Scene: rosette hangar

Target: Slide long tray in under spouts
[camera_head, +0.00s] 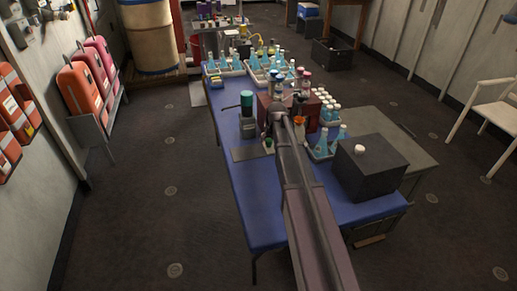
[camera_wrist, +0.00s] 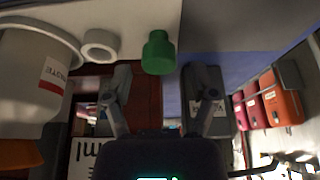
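My gripper (camera_wrist: 162,80) is open in the wrist view, its two dark fingers apart with nothing held between them. A green cap (camera_wrist: 158,52) lies just beyond the fingertips, beside a white ring-shaped piece (camera_wrist: 99,45). A red-brown surface (camera_wrist: 146,95) shows behind the left finger. In the head view my arm reaches over the blue table toward a red-brown block (camera_head: 263,108) and hides part of it. A flat grey plate (camera_head: 247,154) lies left of the arm. I cannot clearly make out the long tray or the spouts in either view.
The blue table (camera_head: 250,205) carries a teal-capped bottle (camera_head: 247,104), racks of blue flasks (camera_head: 322,148) and a dark box (camera_head: 372,170) at right. A white container labelled waste (camera_wrist: 35,85) is near my gripper. The table's front left is clear.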

